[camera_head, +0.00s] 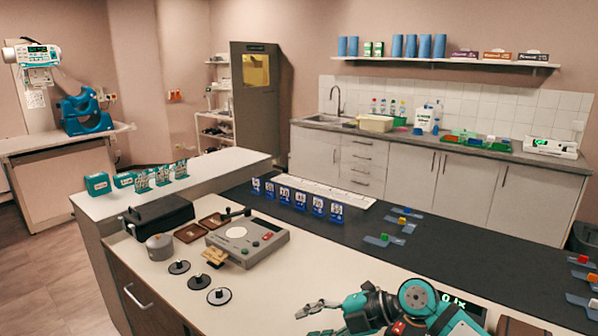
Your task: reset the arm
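My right arm, teal, grey and black, comes in at the bottom right and reaches left low over the near white counter (80,203). Its gripper (303,323) points left at the bottom edge of the view. The two fingers look apart, with nothing seen between them; the lower finger is partly cut off by the frame edge. It is apart from the grey device (240,236) with a round plate and coloured buttons, which stands to its upper left. My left gripper is not in view.
Blue cards (300,200) stand on the dark worktop behind. A green-lit display (452,299) is close behind my arm. Bare counter lies left of the gripper.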

